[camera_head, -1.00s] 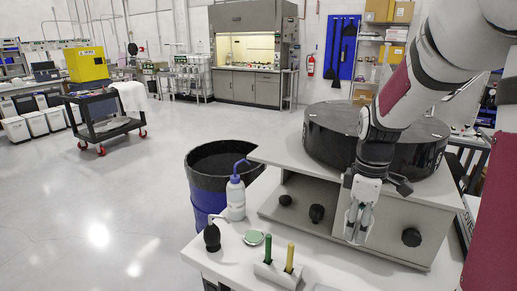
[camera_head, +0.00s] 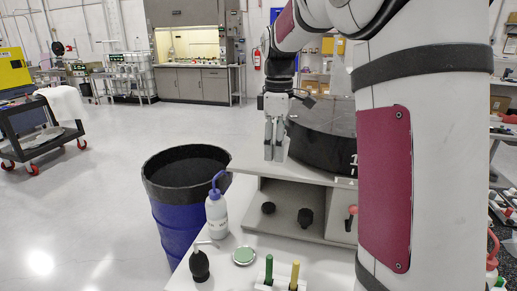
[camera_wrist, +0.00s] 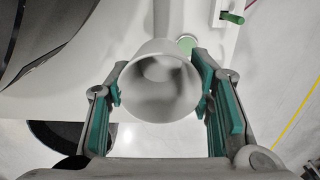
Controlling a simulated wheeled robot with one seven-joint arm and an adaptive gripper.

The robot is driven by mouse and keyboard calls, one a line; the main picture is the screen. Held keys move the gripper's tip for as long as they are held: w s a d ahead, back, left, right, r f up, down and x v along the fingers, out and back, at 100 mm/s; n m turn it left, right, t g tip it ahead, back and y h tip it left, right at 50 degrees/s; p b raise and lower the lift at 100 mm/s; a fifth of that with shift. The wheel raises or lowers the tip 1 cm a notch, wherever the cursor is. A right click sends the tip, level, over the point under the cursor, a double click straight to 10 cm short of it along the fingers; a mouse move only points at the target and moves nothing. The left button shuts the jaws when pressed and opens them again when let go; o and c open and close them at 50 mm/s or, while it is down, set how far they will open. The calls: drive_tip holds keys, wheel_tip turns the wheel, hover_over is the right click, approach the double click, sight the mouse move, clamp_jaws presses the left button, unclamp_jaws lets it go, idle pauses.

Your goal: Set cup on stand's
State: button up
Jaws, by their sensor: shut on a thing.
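My gripper (camera_head: 275,150) is up at the left front of the dark round drum in the head view, above the grey fixture. In the wrist view my gripper (camera_wrist: 160,88) has its green-padded fingers on both sides of a pale grey cup (camera_wrist: 158,92), shut on it. The cup's round opening faces the wrist camera. In the head view the cup cannot be told apart from the pale fingers. The grey fixture (camera_head: 287,199), with black knobs and an open front, carries the drum (camera_head: 325,135). No separate stand can be made out; my arm hides the fixture's right part.
A blue barrel (camera_head: 178,222) stands left of the white bench. A wash bottle (camera_head: 217,216), a black bulb (camera_head: 199,264), a round green-topped dish (camera_head: 243,255) and a holder with a green marker (camera_head: 269,269) and a yellow marker (camera_head: 294,273) occupy the bench's front left.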

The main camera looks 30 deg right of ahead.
drive_tip(key=w, duration=0.5)
drive_tip(key=w+f, duration=0.1)
drive_tip(key=w, duration=0.2)
drive_tip(key=shift+w, duration=0.3)
drive_tip(key=shift+f+p, duration=0.8)
drive_tip(key=shift+f, duration=0.9)
drive_tip(key=shift+f, duration=0.1)
drive_tip(key=o, duration=0.8)
drive_tip(key=shift+c, duration=0.2)
wheel_tip(320, 180, up, 12)
drive_tip(key=b, duration=0.2)
drive_tip(key=shift+r, duration=0.2)
